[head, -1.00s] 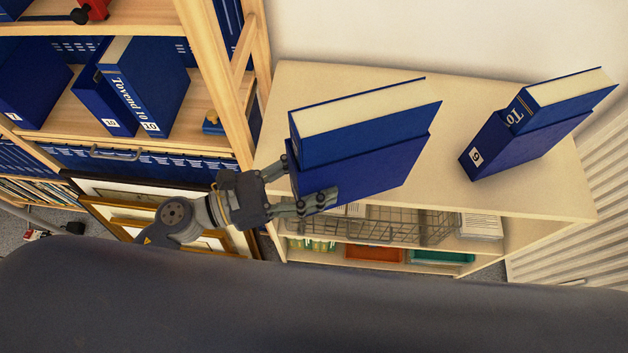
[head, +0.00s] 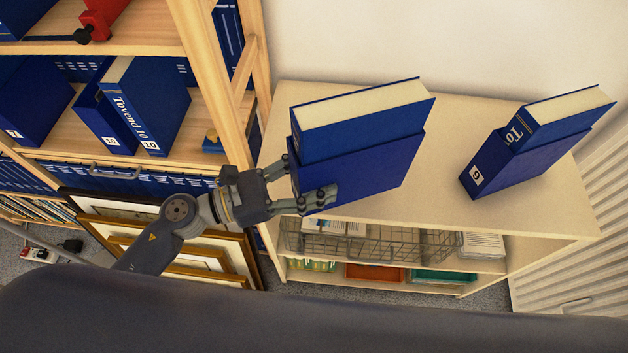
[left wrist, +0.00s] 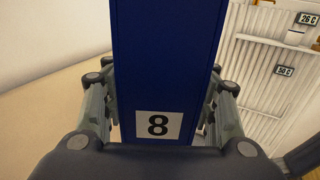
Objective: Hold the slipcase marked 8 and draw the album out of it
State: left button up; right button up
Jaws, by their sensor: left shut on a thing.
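The blue slipcase marked 8 (head: 365,175) stands on the cream cabinet top, and its 8 label shows in the left wrist view (left wrist: 158,125). The blue album (head: 365,121) with cream pages sits in it, its upper part showing above the slipcase's edge. My left gripper (head: 302,182) is shut on the slipcase near its spine end, with fingers on both sides in the left wrist view. The far finger is partly hidden behind the slipcase in the head view. My right gripper is not in view.
A slipcase marked 9 (head: 512,165) with an album partly out stands to the right on the cabinet top (head: 440,190). Wooden shelves (head: 190,70) with blue volumes stand at the left. Framed prints (head: 150,235) lean below. A wire basket (head: 380,243) sits under the top.

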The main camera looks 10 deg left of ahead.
pick_arm(q)
jog(key=w+a+b, duration=0.1)
jog(key=w+b, duration=0.2)
jog(key=w, duration=0.7)
jog(key=shift+r, duration=0.2)
dwell(1.2)
jog(key=shift+f, duration=0.1)
dwell(0.3)
jog(key=shift+f+b, duration=1.95)
jog(key=shift+b, duration=0.3)
jog(key=shift+f+b, duration=0.4)
jog(key=shift+b, duration=0.1)
jog(key=shift+s+f, duration=0.1)
jog(key=shift+f, duration=0.1)
